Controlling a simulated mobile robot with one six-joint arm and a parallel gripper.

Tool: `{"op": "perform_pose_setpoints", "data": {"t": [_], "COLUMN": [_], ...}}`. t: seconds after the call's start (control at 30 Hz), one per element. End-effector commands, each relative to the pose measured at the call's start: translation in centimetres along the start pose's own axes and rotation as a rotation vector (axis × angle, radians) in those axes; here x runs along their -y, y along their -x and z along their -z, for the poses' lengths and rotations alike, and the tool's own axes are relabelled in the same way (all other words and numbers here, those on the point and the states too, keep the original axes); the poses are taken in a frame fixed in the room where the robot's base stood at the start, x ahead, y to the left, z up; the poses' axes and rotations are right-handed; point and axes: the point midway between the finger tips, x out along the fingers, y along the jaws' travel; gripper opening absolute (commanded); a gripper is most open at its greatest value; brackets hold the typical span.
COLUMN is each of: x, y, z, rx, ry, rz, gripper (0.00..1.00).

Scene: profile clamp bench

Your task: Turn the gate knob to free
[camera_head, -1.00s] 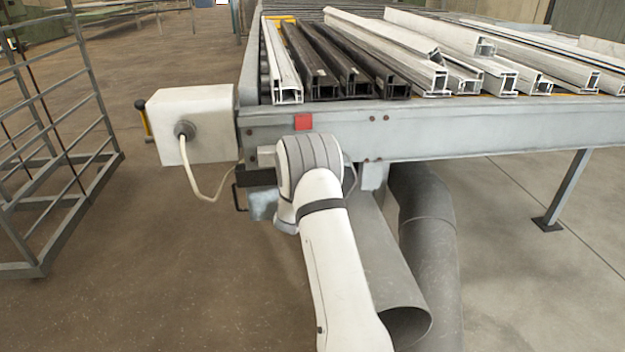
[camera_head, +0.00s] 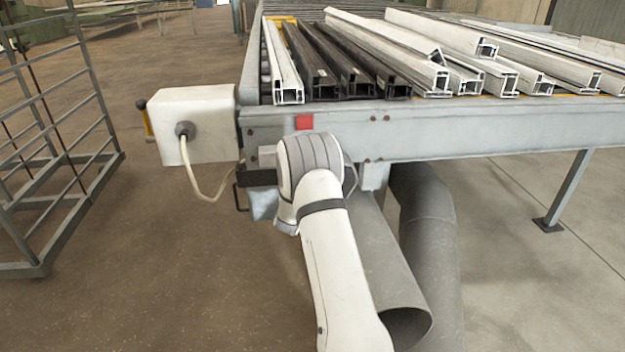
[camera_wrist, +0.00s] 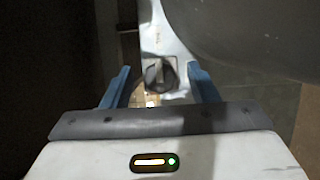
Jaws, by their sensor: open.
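In the wrist view a dark round gate knob (camera_wrist: 157,75) with a lighter raised bar sits on a pale plate (camera_wrist: 165,35). My gripper (camera_wrist: 160,80) is open, its two blue fingers apart on the left and right of the knob. I cannot tell how far the fingertips are from the knob, and no contact shows.
The bench's grey front rail (camera_head: 450,135) carries white and black profiles (camera_head: 325,60). A white box (camera_head: 195,125) with a cable stands left of it. Large grey pipes (camera_head: 425,220) run below, close to my arm. A wire rack (camera_head: 50,150) stands at left, with open floor between.

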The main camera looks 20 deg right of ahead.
Motion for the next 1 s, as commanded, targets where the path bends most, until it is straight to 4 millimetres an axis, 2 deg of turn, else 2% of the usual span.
{"op": "perform_pose_setpoints", "data": {"t": [0.17,0.4,0.53,0.7,1.0], "x": [-0.1,-0.1,0.0,0.0,0.0], "y": [1.3,5.5,7.2,8.1,8.1], "z": [0.1,0.0,-0.1,-0.1,-0.2], "rx": [-0.001,-0.003,-0.001,-0.001,-0.001], "ry": [0.0,0.001,0.001,0.0,0.0], "rz": [0.0,0.001,0.002,0.001,0.0], "gripper": [0.54,0.54,0.54,0.54,0.54]}}
